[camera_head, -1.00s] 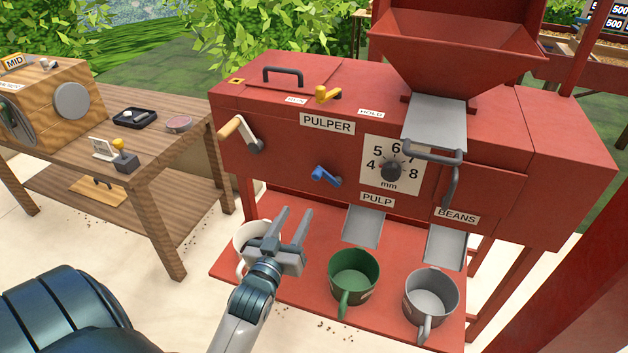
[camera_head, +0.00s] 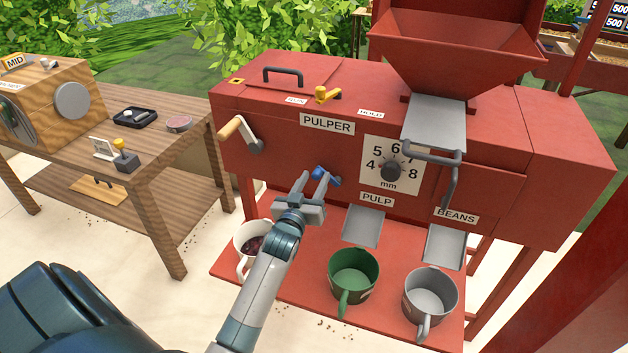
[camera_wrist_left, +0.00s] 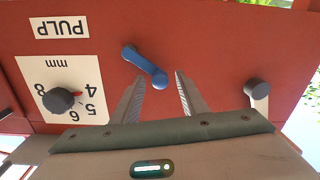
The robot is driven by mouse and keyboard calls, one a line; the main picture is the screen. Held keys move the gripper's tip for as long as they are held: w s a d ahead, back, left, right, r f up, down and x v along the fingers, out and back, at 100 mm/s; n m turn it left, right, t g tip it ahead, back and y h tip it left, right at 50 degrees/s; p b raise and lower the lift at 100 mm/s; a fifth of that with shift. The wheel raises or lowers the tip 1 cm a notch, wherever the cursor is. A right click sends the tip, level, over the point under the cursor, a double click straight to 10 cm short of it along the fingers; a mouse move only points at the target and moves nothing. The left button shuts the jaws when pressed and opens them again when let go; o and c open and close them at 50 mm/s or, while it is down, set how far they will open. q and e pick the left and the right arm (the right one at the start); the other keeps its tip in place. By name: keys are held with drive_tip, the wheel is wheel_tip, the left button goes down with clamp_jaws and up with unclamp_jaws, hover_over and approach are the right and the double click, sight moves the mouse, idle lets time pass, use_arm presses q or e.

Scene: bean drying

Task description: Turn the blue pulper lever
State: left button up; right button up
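The blue lever (camera_head: 325,175) sits on the front of the red pulper (camera_head: 470,195), below the PULPER label and left of the dial. It also shows in the left wrist view (camera_wrist_left: 146,66), which is turned upside down. My left gripper (camera_head: 316,182) is open, with its fingertips just at the lever in the head view. In the wrist view the two fingers (camera_wrist_left: 157,90) stand apart, and the lever's knob lies between and just beyond their tips. I cannot tell whether they touch it. My right gripper is not in view.
A crank with a wooden handle (camera_head: 240,137) is left of the lever, and a dial (camera_head: 391,170) is right. Below stand a white mug (camera_head: 243,262) with dark contents, a green mug (camera_head: 352,285) and a grey mug (camera_head: 430,300). A wooden table (camera_head: 175,150) is at left.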

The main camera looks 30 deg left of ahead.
use_arm(q)
drive_tip(key=shift+w, duration=0.1)
drive_tip(key=shift+c, duration=0.3)
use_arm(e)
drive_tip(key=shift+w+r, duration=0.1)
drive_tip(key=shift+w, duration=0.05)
use_arm(q)
clamp_jaws()
